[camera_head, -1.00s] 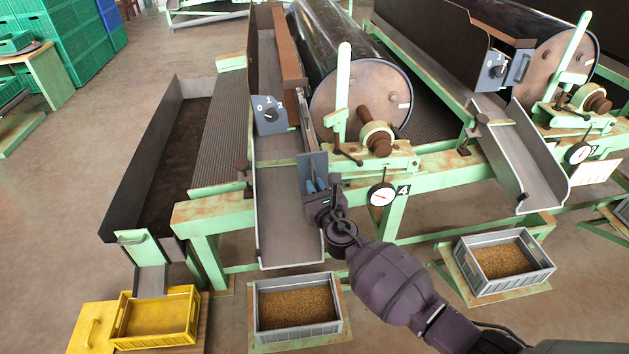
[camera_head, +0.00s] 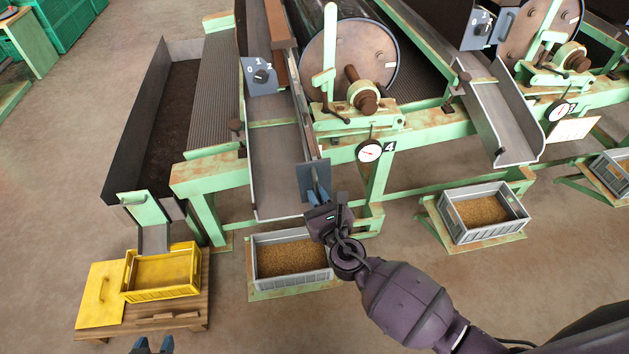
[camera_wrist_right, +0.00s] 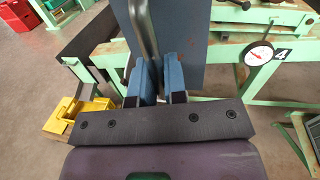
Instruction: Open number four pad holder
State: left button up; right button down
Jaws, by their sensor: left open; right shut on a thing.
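The number four station is marked by a "4" label (camera_head: 389,147) beside a round gauge (camera_head: 369,151). Its pad holder (camera_head: 314,176) has a grey-blue end plate on a long narrow bar along the right edge of the sloping chute. My right gripper (camera_head: 318,197) is shut on the holder's metal handle. In the right wrist view, the blue fingers (camera_wrist_right: 159,80) are either side of this handle (camera_wrist_right: 142,32), in front of the plate (camera_wrist_right: 200,45). My left gripper (camera_head: 152,346) is open and empty at the bottom edge, mostly cut off.
The number four drum (camera_head: 325,72) stands behind the green frame. A grey grain crate (camera_head: 327,273) is below the chute (camera_head: 277,175). A yellow crate (camera_head: 160,292) sits on a wooden pallet at lower left. Open floor lies in front.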

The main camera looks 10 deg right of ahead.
jog(key=shift+s+f, duration=0.1)
jog(key=shift+s, duration=1.3)
jog(key=c, duration=1.2)
grip_release()
jog(key=s, duration=0.3)
jog(key=s+d, duration=0.1)
jog(key=s, duration=0.3)
jog(key=s+d, duration=0.1)
jog(key=s, duration=0.2)
jog(key=shift+s, duration=0.25)
